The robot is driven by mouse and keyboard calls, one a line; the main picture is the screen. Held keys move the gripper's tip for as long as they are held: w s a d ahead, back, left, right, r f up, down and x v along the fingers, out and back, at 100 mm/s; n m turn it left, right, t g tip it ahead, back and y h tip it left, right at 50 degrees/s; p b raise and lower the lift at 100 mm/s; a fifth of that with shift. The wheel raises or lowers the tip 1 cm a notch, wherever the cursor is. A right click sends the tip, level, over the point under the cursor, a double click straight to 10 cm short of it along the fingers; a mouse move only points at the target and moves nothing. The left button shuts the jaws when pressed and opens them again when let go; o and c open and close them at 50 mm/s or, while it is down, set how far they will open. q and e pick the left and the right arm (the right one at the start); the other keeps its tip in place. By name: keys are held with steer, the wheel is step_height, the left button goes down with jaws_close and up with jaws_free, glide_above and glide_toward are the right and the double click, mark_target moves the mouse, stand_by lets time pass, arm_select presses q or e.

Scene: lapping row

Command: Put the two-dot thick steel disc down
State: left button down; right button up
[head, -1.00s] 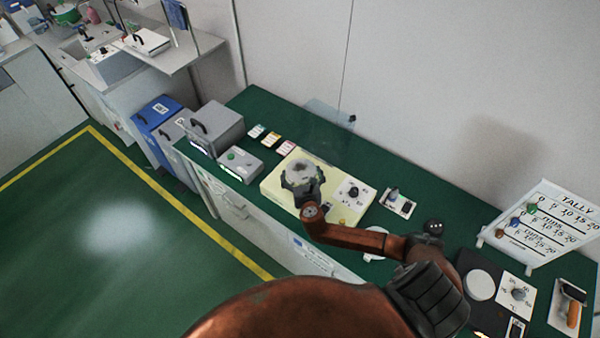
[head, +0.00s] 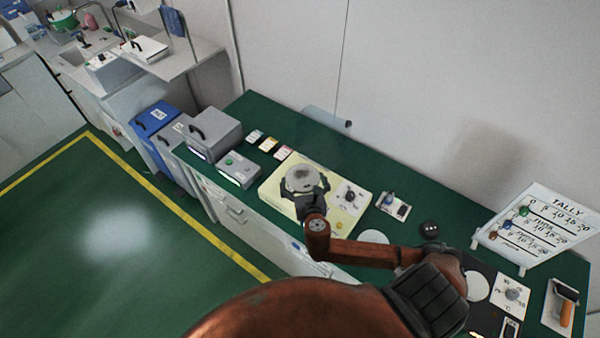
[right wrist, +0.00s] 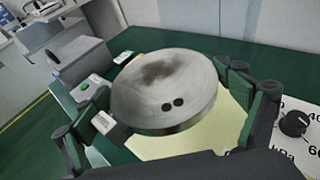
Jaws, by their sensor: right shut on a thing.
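The two-dot thick steel disc (right wrist: 165,88) is a round grey metal disc with a dark smudge on top and two dark dots near its front edge. My right gripper (head: 305,186) is shut on it, with one finger on each side of the rim in the right wrist view. In the head view the disc (head: 301,178) is over the pale yellow machine (head: 277,200) on the green bench. Whether the disc touches the machine's top cannot be told. My left gripper is not in view.
The machine carries a dial (head: 350,194) right of the disc. Grey boxes (head: 214,133) and several small cards (head: 268,145) lie to the left. A white tally board (head: 541,226) stands at the right. Bench behind the machine is clear.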

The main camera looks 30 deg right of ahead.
steer(key=v, duration=0.3)
steer(key=r+v, duration=0.1)
steer(key=v, duration=0.2)
steer(key=shift+w+d, duration=0.15)
steer(key=shift+d, duration=0.05)
steer(key=s+d+f+m+g+h+p, duration=0.2)
steer(key=s+d+m+g+h, duration=0.15)
steer(key=s+d, duration=0.3)
steer(key=s+d+f+m+g+h+p, duration=0.1)
steer(key=s+d+f+m+g+h, duration=0.2)
steer(key=s+d, duration=0.4)
steer(key=s+d+f+m+g+h+p, duration=0.1)
steer(key=s+d+m+g, duration=0.25)
steer(key=s+d, duration=0.45)
steer(key=s+d+f+m+g+h+p, duration=0.1)
steer(key=s+d+m+g, duration=0.25)
steer(key=s, duration=0.95)
glide_above(432, 229)
steer(key=f, duration=0.8)
steer(key=shift+s+a+f, duration=0.1)
steer(key=shift+a+f, duration=0.2)
steer(key=shift+a, duration=0.1)
steer(key=shift+d+f+b, duration=0.3)
steer(key=shift+f, duration=0.1)
steer(key=shift+d+f, duration=0.1)
steer(key=shift+f, duration=1.55)
